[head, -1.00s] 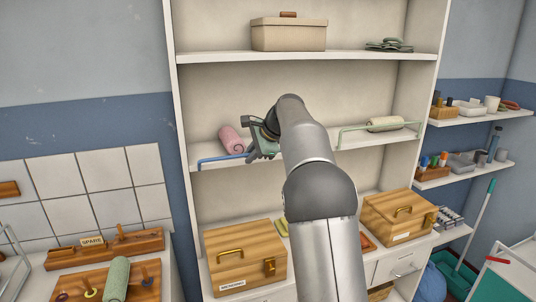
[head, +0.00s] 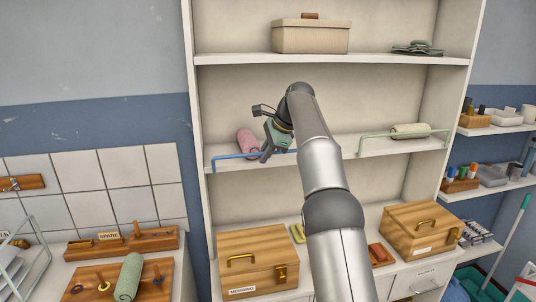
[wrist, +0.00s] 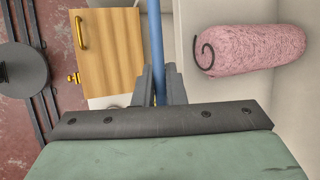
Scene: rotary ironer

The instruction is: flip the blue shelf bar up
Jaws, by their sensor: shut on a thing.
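The blue shelf bar (head: 233,156) runs along the front of the left half of the middle shelf. Its left end bends down to the shelf edge, and its long part shows a little above that edge. My gripper (head: 265,155) is shut on the bar, right of its left end. In the wrist view the blue bar (wrist: 155,35) runs up the picture from between the fingers of my gripper (wrist: 159,85). My arm hides the bar's right end in the head view.
A pink rolled towel (head: 246,142) lies on the shelf close behind the bar. A pale green bar (head: 395,134) stands at the right half, before a cream roll (head: 410,130). A wooden box (head: 258,262) stands below. A beige box (head: 311,37) is above.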

